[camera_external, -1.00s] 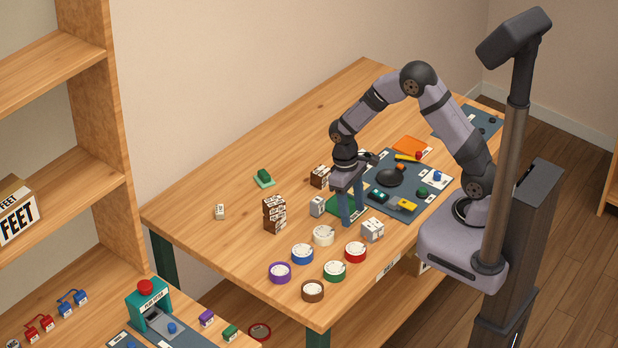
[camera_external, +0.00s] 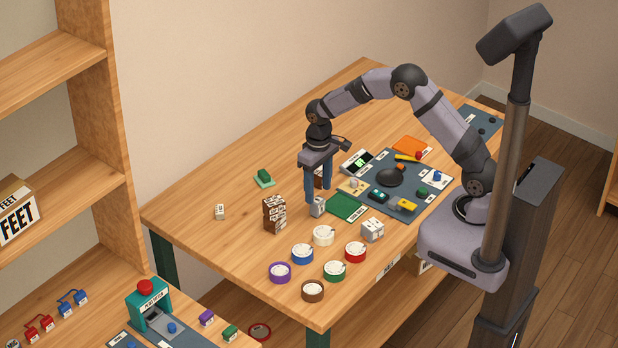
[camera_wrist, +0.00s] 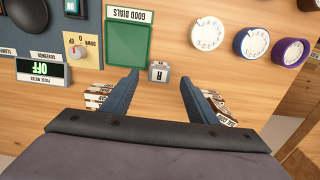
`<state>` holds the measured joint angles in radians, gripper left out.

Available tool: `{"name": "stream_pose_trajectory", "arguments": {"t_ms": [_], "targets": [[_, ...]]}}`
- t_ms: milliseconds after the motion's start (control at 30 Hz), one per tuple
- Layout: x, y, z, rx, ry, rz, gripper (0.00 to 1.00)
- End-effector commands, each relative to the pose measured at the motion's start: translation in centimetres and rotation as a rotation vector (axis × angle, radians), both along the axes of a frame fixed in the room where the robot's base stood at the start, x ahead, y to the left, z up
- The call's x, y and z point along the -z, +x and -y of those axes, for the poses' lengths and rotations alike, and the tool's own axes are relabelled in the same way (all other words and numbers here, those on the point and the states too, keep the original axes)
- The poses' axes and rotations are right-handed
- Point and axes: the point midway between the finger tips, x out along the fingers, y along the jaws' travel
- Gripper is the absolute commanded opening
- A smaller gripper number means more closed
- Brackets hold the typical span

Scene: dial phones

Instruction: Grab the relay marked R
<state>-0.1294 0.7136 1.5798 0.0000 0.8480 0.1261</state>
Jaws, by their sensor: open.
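The relay marked R (camera_wrist: 159,72) is a small grey block with a white label, seen in the wrist view between and just beyond my fingertips. In the external view the grey relay (camera_external: 318,207) stands on the table below my gripper (camera_external: 316,198), partly hidden by a finger. In the wrist view my gripper (camera_wrist: 160,80) is open with its two blue fingers apart, one on each side of the relay. I cannot tell whether a finger touches it.
Brown labelled stacks (camera_external: 274,214) stand close by, also beside both fingers in the wrist view. A green pad marked GOOD DIALS (camera_wrist: 128,42) lies beside the relay. Several coloured dials (camera_external: 302,254) and a grey block (camera_external: 372,230) stand toward the front. The table's left part is mostly clear.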

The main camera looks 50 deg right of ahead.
Motion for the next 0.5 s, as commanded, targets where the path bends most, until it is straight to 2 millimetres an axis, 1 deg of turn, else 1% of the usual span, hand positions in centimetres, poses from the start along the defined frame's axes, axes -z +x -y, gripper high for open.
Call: {"name": "stream_pose_trajectory", "arguments": {"t_ms": [167, 500], "targets": [[0.6, 0.0, 0.0, 0.000, 0.000, -0.003, 0.53], [4.3, 0.2, 0.1, 0.000, 0.000, -0.003, 0.53]]}}
